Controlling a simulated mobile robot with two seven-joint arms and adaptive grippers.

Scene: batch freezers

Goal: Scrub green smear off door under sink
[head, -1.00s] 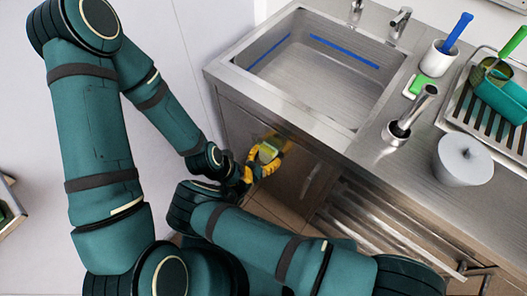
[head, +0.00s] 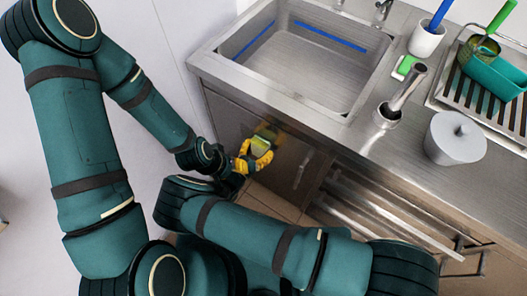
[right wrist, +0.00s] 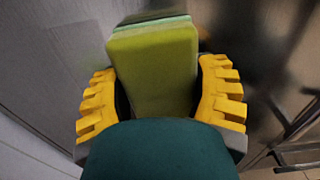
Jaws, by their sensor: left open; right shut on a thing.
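My right gripper (head: 254,157), with yellow fingers, is shut on a yellow-green sponge (head: 262,144) in front of the steel door (head: 285,160) under the sink. In the right wrist view the sponge (right wrist: 155,70) stands between the yellow fingers, with a paler green layer at its far edge. The sponge is at or very near the door; I cannot tell whether it touches. No green smear shows apart from the sponge; the sponge and gripper cover part of the door. My left gripper cannot be made out in the head view.
The sink basin (head: 310,60) is above the door. The counter holds a grey lidded pot (head: 456,140), a white cup with a blue-handled tool (head: 425,38), and a rack with a teal container (head: 495,78). A door handle (head: 302,170) and rails (head: 375,210) lie to the right.

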